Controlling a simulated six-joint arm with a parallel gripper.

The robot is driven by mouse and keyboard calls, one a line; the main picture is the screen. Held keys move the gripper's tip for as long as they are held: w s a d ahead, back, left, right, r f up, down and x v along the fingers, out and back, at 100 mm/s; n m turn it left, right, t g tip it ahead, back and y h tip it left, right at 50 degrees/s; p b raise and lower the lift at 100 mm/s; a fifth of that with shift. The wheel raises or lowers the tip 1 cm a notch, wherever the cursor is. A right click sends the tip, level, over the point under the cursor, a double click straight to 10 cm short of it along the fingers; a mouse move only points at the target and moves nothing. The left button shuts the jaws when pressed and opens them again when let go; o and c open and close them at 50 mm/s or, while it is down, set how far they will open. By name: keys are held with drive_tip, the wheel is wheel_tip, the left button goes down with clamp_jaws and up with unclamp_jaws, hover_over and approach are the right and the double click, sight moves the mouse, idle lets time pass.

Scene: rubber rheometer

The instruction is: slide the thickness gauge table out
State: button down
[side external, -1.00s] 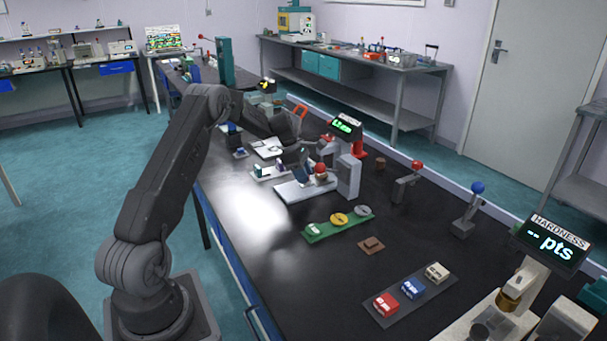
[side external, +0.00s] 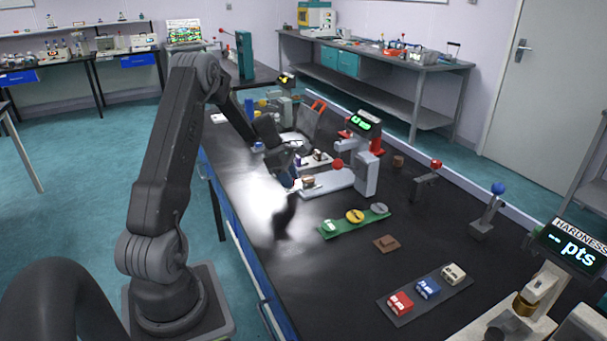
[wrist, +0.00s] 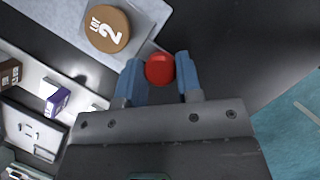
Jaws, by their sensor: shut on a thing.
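The thickness gauge (side external: 366,172) is a pale column with a green-lit display in the side view. A brown disc (side external: 308,182) sits on its pale table at the left end of the base (side external: 335,184), clear of the column. In the wrist view the disc (wrist: 107,28) is marked "LOT 2" and lies on the light table plate (wrist: 150,20). My gripper (wrist: 159,76) has its blue fingers shut on a red knob (wrist: 159,69) beside that plate. In the side view my gripper (side external: 292,184) is at the base's left end, its fingers hard to make out.
A green strip with several round pieces (side external: 329,227) lies in front of the gauge, with a brown block (side external: 386,243) near it. A dark tray (side external: 400,318) holds red, blue and beige blocks. Black bench top left of the strip is clear.

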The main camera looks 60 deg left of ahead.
drive_tip(key=shift+s, duration=0.3)
drive_tip(key=c, duration=0.8)
unclamp_jaws()
drive_tip(key=shift+r, duration=0.1)
drive_tip(key=v, duration=1.3)
drive_tip(key=shift+s+a+r, duration=0.1)
drive_tip(key=shift+r, duration=0.2)
